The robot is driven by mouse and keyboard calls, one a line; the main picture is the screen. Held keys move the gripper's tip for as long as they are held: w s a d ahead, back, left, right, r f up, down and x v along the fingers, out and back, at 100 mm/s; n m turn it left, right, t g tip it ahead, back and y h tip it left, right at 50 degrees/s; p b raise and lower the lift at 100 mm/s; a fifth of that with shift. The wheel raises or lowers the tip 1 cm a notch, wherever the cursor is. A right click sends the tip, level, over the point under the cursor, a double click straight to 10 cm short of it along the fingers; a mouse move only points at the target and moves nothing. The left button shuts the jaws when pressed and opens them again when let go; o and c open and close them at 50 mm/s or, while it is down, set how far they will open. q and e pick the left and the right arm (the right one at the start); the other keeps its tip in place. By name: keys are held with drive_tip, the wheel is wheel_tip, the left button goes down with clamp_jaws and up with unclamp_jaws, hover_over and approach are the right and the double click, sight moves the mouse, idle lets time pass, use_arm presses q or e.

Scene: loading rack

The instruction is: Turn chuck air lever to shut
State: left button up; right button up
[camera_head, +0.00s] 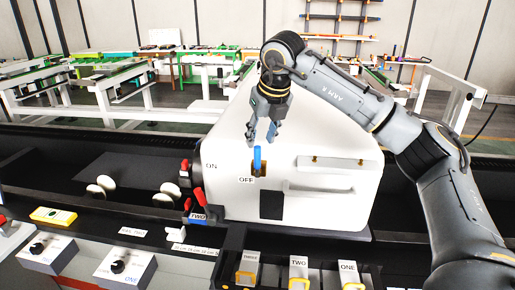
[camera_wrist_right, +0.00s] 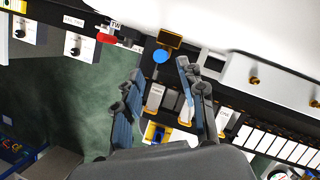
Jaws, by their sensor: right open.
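The blue lever (camera_head: 257,158) stands upright on the front of the white machine housing (camera_head: 330,195), at a small brass plate. An OFF label (camera_head: 246,180) is just below left of it and an ON label (camera_head: 211,166) farther left. My right gripper (camera_head: 262,138) is open and empty, pointing down just above the lever. In the right wrist view, the round blue lever end (camera_wrist_right: 160,57) shows ahead, between the lines of the two spread fingers (camera_wrist_right: 159,72). I cannot tell whether they touch it. My left gripper is out of view.
Red-handled levers (camera_head: 198,196) stand at the housing's lower left. A handle bar (camera_head: 320,190) is right of the blue lever. Control boxes with knobs (camera_head: 124,267) and labelled switches (camera_head: 299,270) line the front. White racks (camera_head: 110,90) stand behind.

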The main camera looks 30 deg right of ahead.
sight(259, 148)
drive_tip(key=p+x, duration=0.2)
drive_tip(key=x, duration=0.4)
drive_tip(key=shift+d+r, duration=0.1)
drive_tip(key=shift+d, duration=0.05)
drive_tip(key=shift+w+f, duration=0.15)
drive_tip(key=shift+f, duration=0.15)
drive_tip(key=shift+w+f, duration=0.1)
drive_tip(key=shift+f, duration=0.2)
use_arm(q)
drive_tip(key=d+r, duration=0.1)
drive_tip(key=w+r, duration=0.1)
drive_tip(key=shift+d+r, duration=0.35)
use_arm(e)
clamp_jaws()
